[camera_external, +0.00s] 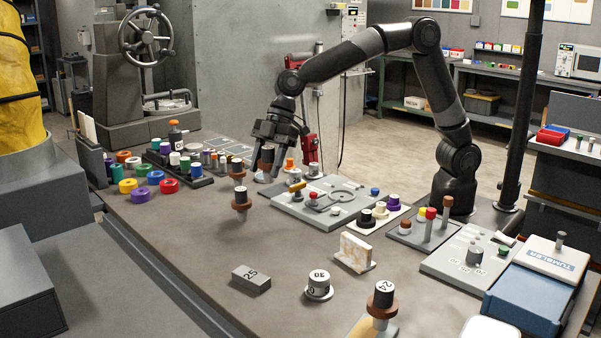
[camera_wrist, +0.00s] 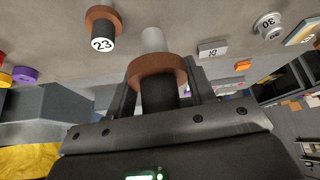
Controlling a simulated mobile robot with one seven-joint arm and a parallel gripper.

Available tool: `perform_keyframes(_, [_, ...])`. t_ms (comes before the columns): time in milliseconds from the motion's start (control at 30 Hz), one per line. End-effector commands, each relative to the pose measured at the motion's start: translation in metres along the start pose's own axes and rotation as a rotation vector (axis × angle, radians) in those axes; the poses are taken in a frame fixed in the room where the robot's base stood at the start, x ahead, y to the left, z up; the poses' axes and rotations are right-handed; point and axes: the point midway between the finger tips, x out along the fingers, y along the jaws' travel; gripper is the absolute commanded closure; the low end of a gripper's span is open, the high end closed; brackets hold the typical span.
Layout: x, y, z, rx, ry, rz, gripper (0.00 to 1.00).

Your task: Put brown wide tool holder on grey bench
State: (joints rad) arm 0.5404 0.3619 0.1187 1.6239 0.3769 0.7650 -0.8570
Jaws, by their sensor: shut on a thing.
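My gripper (camera_external: 268,148) is shut on a tool holder with a wide brown collar (camera_wrist: 157,68), black body and pale grey shank. In the wrist view the holder sits between the fingers, its shank pointing away from the gripper toward the grey bench (camera_external: 215,262). In the external view the gripper and nearby things partly hide it. I cannot tell whether the shank touches the bench. A similar brown-collared holder (camera_external: 240,205) stands on the bench nearby; in the wrist view that holder (camera_wrist: 102,28) shows 23. Another brown-collared holder (camera_external: 381,299), marked 22, stands near the front.
Coloured rings and a rack of holders (camera_external: 187,167) stand on the bench left of my gripper. A grey fixture plate (camera_external: 325,203) lies to its right. A grey block marked 25 (camera_external: 251,280) and a white round piece (camera_external: 318,286) stand in front. The bench's front-left area is clear.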

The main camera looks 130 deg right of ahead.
Motion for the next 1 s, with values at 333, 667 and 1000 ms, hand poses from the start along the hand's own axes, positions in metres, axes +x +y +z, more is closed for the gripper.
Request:
perform_keyframes(333, [-0.039, 0.023, -0.009, 0.053, 0.001, 0.032, 0.85])
perform_keyframes(667, [-0.061, 0.109, 0.039, 0.264, 0.001, 0.155, 0.85])
perform_keyframes(1000, [-0.119, 0.236, 0.149, 0.637, 0.001, 0.369, 0.85])
